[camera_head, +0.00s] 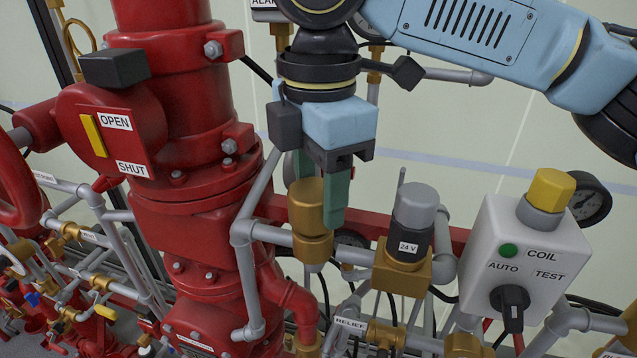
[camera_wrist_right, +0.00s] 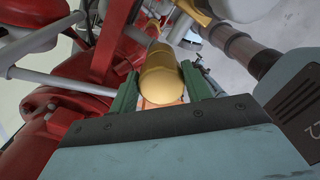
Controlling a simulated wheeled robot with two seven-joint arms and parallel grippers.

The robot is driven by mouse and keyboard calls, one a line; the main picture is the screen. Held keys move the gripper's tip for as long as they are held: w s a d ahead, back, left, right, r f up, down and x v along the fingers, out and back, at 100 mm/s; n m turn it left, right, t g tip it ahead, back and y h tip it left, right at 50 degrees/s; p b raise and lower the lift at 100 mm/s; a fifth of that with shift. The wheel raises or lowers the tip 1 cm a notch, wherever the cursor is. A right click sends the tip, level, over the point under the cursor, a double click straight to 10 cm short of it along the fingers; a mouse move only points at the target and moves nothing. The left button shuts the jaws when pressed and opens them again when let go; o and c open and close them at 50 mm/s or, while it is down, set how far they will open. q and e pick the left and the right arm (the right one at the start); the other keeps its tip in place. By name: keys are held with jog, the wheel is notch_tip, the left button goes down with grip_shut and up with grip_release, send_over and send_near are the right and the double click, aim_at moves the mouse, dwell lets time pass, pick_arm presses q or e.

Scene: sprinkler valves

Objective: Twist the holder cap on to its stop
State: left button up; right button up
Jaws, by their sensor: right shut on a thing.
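The brass holder cap (camera_head: 308,205) stands upright on a brass body (camera_head: 312,247) in the grey pipe run, in the middle of the head view. My right gripper (camera_head: 320,190) comes down from above with its green fingers on either side of the cap. It is shut on the cap. In the right wrist view the rounded brass cap (camera_wrist_right: 162,78) lies between the two green fingertips (camera_wrist_right: 158,88). The seam between cap and body is partly hidden by a finger, and I cannot tell how far the cap is turned. My left gripper is not in view.
A grey solenoid labelled 24 V (camera_head: 411,225) stands close to the right. A white control box (camera_head: 528,265) with a yellow knob (camera_head: 551,190) is further right. The large red valve (camera_head: 190,200) stands close on the left. Grey pipes (camera_head: 255,200) pass near the gripper.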

jog(key=shift+f, duration=0.5)
jog(key=m, duration=0.3)
dwell(0.4)
jog(key=shift+s+m, duration=0.1)
jog(key=shift+m, duration=0.2)
jog(key=shift+r+m, duration=0.1)
jog(key=shift+m, duration=1.4)
jog(key=shift+s+m, duration=0.1)
jog(key=shift+m, duration=1.5)
